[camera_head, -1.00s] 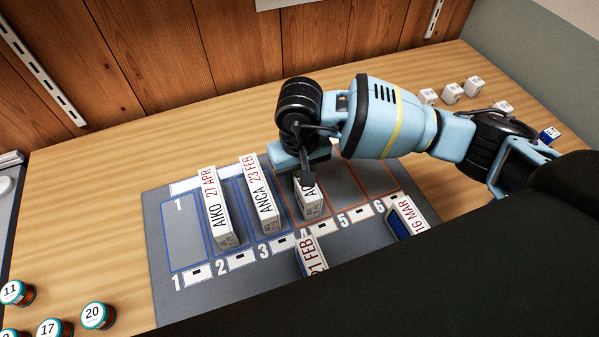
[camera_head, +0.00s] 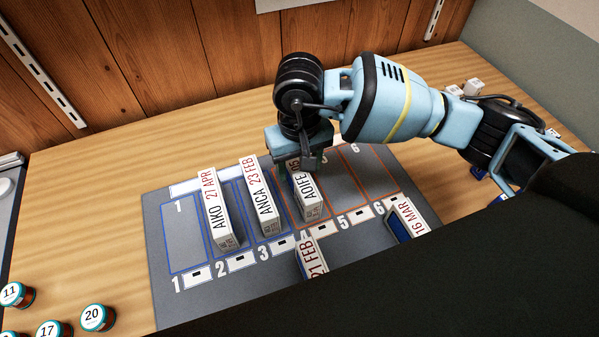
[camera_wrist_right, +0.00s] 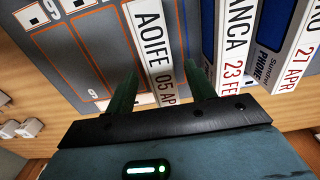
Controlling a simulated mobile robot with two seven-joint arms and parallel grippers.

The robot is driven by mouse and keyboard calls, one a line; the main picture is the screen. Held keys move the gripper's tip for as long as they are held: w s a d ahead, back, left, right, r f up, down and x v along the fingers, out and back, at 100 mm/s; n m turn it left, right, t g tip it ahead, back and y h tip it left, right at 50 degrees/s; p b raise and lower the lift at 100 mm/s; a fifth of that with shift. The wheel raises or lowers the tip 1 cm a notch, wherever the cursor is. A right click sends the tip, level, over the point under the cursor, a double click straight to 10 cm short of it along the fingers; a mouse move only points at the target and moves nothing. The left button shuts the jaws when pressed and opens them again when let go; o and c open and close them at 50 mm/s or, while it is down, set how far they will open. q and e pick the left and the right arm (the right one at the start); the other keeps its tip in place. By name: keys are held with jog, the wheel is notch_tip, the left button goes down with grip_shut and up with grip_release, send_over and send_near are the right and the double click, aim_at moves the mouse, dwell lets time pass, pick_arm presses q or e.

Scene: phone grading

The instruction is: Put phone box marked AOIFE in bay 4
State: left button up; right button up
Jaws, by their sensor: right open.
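The phone box marked AOIFE (camera_head: 311,193) stands in bay 4 of the grey mat (camera_head: 170,300), label strip up, beside the ANCA box. It also shows in the right wrist view (camera_wrist_right: 152,45), with AOIFE and a partly covered date readable. My right gripper (camera_head: 304,170) is open at the far end of the AOIFE box. In the right wrist view its green fingers (camera_wrist_right: 163,88) stand on either side of the box's end, with gaps. My left gripper is not in view.
The ANCA box (camera_head: 263,200) stands in bay 3 and the AIKO box (camera_head: 218,212) in bay 2. A 21 FEB box (camera_head: 312,258) and a 16 MAR box (camera_head: 408,218) sit at the mat's near side. Bays 1 and 5 look empty. Jars (camera_head: 97,317) stand at left.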

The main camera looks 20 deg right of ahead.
notch_tip(320, 180, up, 8)
jog(key=shift+f, duration=0.2)
